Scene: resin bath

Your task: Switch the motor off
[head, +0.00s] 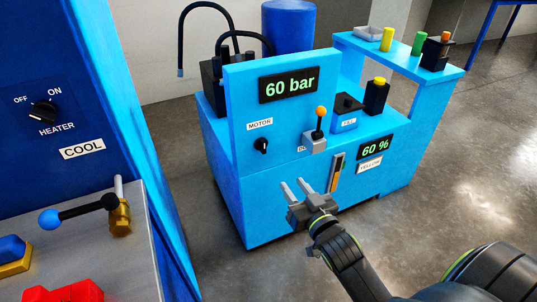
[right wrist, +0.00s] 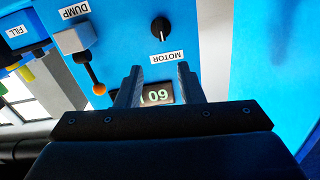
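The motor switch is a black rotary knob (head: 261,145) on the front of the blue machine, under a white MOTOR label (head: 259,124). In the right wrist view the knob (right wrist: 160,27) appears beyond my fingers, with the label (right wrist: 167,57) upside down. A pale mark on the knob points roughly toward the label. My right gripper (head: 293,183) is open and empty, in front of the machine, lower and to the right of the knob and apart from it. Its two fingers (right wrist: 158,82) also show in the right wrist view. My left gripper is not in view.
A 60 bar display (head: 289,85) sits above the knob. A lever with an orange ball (head: 320,112) stands to its right, near a FILL block (head: 346,114) and a 60 % display (head: 375,147). A heater cabinet (head: 60,110) stands at left. Open floor lies at right.

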